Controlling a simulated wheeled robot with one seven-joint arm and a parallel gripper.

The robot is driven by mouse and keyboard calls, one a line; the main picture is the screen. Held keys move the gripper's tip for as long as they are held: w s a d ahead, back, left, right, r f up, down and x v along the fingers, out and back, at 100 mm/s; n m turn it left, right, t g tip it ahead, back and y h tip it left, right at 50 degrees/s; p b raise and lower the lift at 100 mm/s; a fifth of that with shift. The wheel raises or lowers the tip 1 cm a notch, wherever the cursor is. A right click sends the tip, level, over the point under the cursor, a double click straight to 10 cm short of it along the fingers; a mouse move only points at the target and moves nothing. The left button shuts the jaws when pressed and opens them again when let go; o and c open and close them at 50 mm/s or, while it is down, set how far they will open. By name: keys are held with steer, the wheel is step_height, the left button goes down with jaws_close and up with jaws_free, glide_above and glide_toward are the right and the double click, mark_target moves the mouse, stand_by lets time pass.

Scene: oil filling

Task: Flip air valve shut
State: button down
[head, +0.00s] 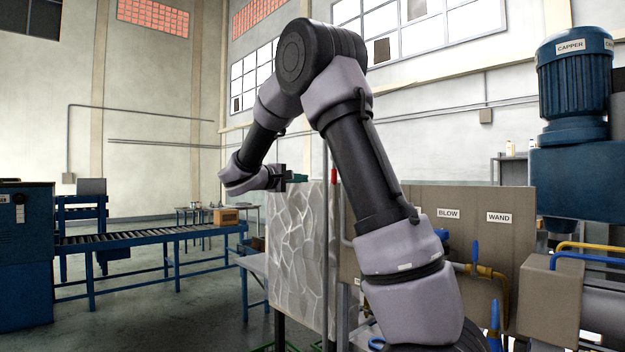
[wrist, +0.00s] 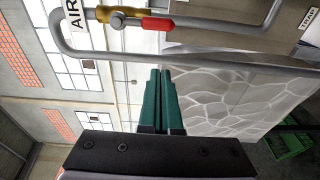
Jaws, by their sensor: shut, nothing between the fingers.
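The air valve shows in the wrist view, with a yellow-brass body (wrist: 104,14) on a grey pipe beside a white AIR label (wrist: 73,14). Its red handle (wrist: 157,23) lies along the pipe, in line with it. In the head view, the red handle (head: 334,176) is small and upright. My gripper (wrist: 159,72) has green fingers closed together with nothing between them. The fingertips point toward the valve and are apart from the red handle, with a grey pipe showing between them in the picture.
A patterned grey panel (head: 300,255) stands below my gripper. A brown board with BLOW (head: 448,213) and WAND (head: 498,217) labels is at right, with blue-handled valves. A roller conveyor (head: 150,239) is at left. A green crate (wrist: 290,143) sits low in the wrist view.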

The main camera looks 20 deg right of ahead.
steer(key=shift+w+a+r, duration=0.15)
steer(key=shift+w+a, duration=0.2)
steer(key=shift+a, duration=0.05)
steer(key=d, duration=0.9)
steer(key=shift+w+d, duration=0.3)
steer(key=shift+w, duration=0.05)
